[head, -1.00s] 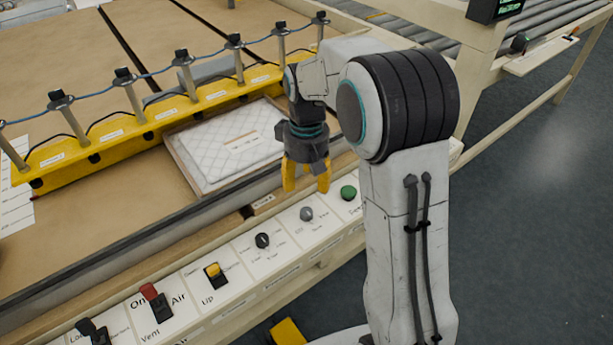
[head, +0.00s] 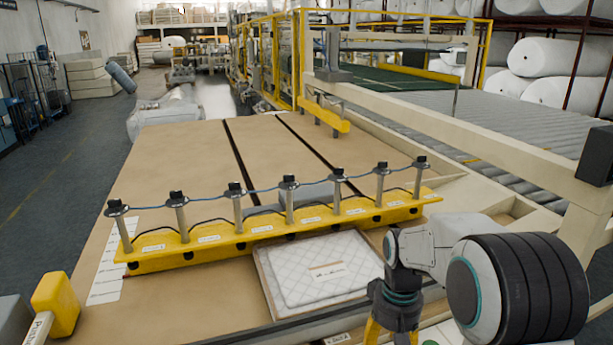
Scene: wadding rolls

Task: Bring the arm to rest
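My arm reaches in from the lower right of the head view, its dark ribbed joint and pale links bent toward the left. My gripper (head: 393,337) hangs down at the bottom edge, in front of the table's near edge. Its yellow fingers stand apart with nothing seen between them, so it looks open; the fingertips are cut off by the frame. A quilted white pad in a shallow tray (head: 262,285) lies on the table just left of and beyond the gripper.
A yellow bar (head: 205,243) with several upright posts crosses the brown table (head: 170,165). A yellow block (head: 55,303) stands at the lower left. A beige rail (head: 470,137) runs along the right, beside rollers (head: 530,125). Grey floor (head: 50,190) is open at left.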

